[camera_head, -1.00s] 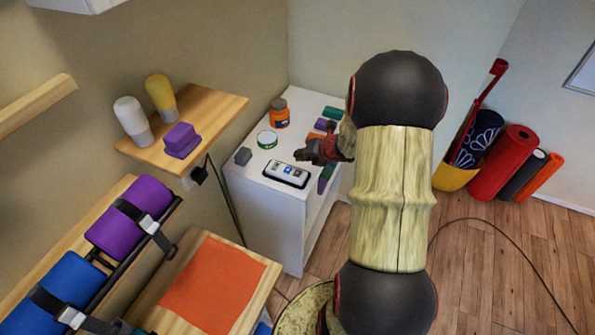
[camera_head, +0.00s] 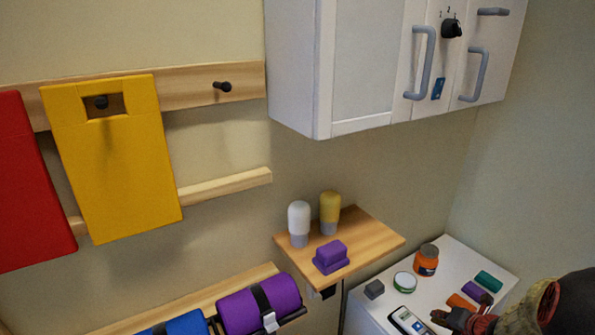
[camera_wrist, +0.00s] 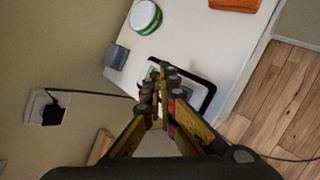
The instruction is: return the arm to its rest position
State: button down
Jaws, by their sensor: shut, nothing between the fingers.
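My gripper (camera_head: 462,318) is at the lower right of the head view, at the white cabinet top and just right of a small white device with a dark edge (camera_head: 408,321). The rest of my arm runs off the right edge of that view. In the wrist view my gripper (camera_wrist: 160,78) has its fingers together with nothing between them. The fingers hide part of the device (camera_wrist: 203,90) there. I cannot tell the height of the fingertips above the device.
The white cabinet (camera_head: 375,301) carries an orange jar (camera_head: 426,260), a green-and-white tin (camera_head: 404,282), a grey block (camera_head: 374,289) and several coloured blocks. A wooden shelf (camera_head: 375,239) holds two bottles and a purple block (camera_head: 331,257). A wall cabinet (camera_head: 375,60) hangs above.

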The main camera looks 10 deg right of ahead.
jog(key=shift+a+n, duration=0.15)
jog(key=shift+n, duration=0.45)
jog(key=s+a+r+n+g+y, duration=0.2)
jog(key=s+a+n, duration=0.2)
jog(key=a+n, duration=0.55)
jog(key=s+a+r+n+g+y, duration=0.25)
jog(key=s+a+n, duration=0.3)
jog(key=n, duration=0.65)
jog(key=s+a+r+n+h+b, duration=0.1)
jog(key=s+a+r+n+h, duration=0.1)
jog(key=s+a+r+n, duration=0.3)
jog(key=s+a+r+n+h+b, duration=0.1)
jog(key=s+a+r+n+h, duration=0.1)
jog(key=s+a+r+n, duration=0.4)
jog(key=a+r+n+t, duration=0.1)
jog(key=a+r+n, duration=0.4)
jog(key=n, duration=0.6)
jog(key=shift+s+a+r, duration=0.25)
jog(key=shift+a+r, duration=0.1)
jog(key=shift+r, duration=0.4)
